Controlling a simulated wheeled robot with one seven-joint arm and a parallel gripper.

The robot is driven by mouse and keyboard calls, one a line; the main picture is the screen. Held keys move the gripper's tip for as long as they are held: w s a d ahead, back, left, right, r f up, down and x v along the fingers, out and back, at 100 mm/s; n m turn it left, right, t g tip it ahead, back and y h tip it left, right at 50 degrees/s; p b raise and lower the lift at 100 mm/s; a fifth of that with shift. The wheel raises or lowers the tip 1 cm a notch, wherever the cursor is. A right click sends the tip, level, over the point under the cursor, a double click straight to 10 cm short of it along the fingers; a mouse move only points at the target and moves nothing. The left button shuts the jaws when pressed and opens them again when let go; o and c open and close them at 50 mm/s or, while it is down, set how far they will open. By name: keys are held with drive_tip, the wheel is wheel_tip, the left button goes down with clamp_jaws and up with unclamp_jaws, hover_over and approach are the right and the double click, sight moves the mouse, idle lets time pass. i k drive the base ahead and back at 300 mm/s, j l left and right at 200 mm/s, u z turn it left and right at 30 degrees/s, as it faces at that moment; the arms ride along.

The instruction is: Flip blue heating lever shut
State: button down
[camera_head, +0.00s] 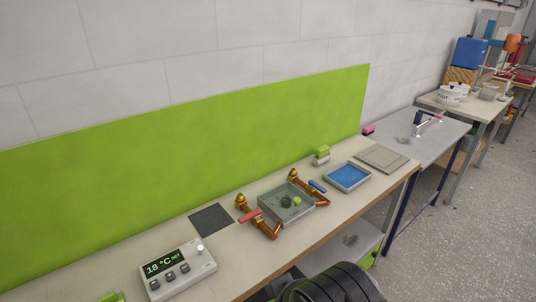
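A small blue lever (317,186) sits on the copper pipe (306,189) at the right side of a grey square basin (300,214). It looks roughly in line with that pipe. A red lever (250,216) sits on the left copper pipe (265,229) and lies across it. Both pipes have brass-coloured ends at the back. A dark round thing and a green one are in the basin. The fingers of my gripper are not in view. A black ribbed part of my own body shows at the bottom edge, in front of the bench.
A thermostat box (177,269) reading 18 °C stands at the bench's left. A dark mat (211,220), a blue tray (347,177), a beige panel (381,158) and a green-and-white item (321,155) lie around the basin. A green board (190,150) stands behind.

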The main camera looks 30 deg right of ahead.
sight(313, 183)
drive_tip(key=z, duration=1.2)
